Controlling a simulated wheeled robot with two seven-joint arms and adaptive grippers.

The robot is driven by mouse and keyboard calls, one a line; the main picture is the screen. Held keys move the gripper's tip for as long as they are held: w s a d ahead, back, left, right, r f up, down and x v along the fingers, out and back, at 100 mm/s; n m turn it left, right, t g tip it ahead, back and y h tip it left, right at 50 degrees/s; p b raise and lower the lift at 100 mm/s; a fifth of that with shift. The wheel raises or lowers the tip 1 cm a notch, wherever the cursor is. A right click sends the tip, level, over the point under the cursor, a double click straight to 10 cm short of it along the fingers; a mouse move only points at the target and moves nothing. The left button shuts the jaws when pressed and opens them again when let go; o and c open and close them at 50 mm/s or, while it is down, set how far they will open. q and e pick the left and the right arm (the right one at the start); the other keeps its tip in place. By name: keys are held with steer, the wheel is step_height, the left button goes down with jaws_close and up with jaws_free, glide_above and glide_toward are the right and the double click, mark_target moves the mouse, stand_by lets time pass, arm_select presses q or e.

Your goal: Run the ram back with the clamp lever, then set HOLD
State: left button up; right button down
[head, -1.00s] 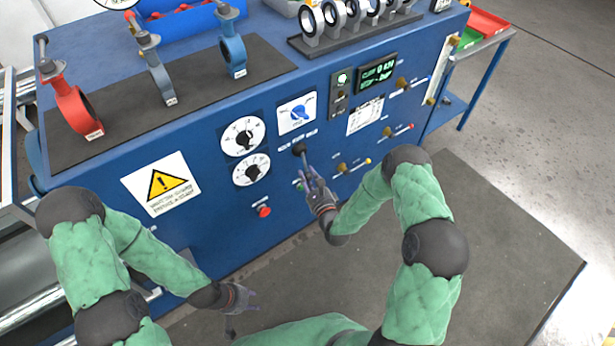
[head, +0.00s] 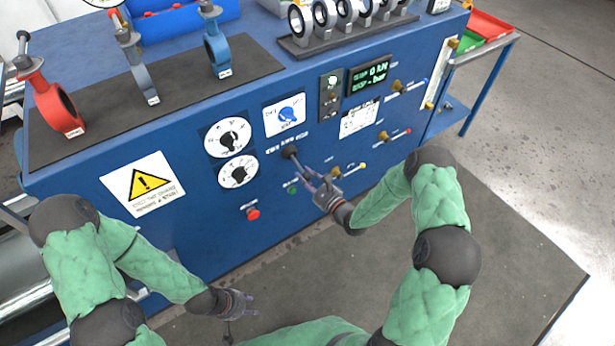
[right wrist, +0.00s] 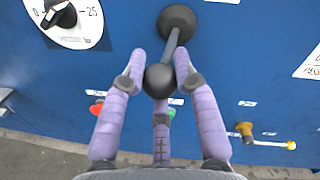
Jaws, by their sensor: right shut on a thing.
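The clamp lever (head: 297,162) is a grey rod on a dark round boss on the blue front panel. In the right wrist view its rod (right wrist: 172,47) ends in a black ball knob (right wrist: 159,81). My right gripper (head: 318,183) is shut on the lever at its knob end, with purple fingers either side of the knob in the right wrist view (right wrist: 159,72). A blue selector knob (head: 287,114) sits on a white plate above the lever; its position words are too small to read. My left gripper (head: 251,304) hangs low before the bench, empty, its fingertips apart.
Left of the lever are two white dials (head: 228,137) and a red button (head: 253,215). A green-lettered display (head: 370,77) shows a 0 kN line. Brass valves (head: 383,136) line the right side. Butterfly valves (head: 58,108) stand on top. The floor in front is clear.

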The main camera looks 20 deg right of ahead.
steer(key=shift+w+d+r+n+g+y, duration=0.2)
steer(key=shift+d+n+g+y, duration=0.15)
steer(key=shift+d+y, duration=0.2)
steer(key=c, duration=0.9)
jaws_free()
steer(key=shift+f, duration=0.1)
steer(key=shift+s, duration=0.1)
steer(key=shift+s, duration=0.15)
steer(key=v, duration=1.1)
steer(key=shift+s+d+f, duration=0.1)
steer(key=shift+s+d, duration=0.05)
steer(key=shift+s, duration=0.1)
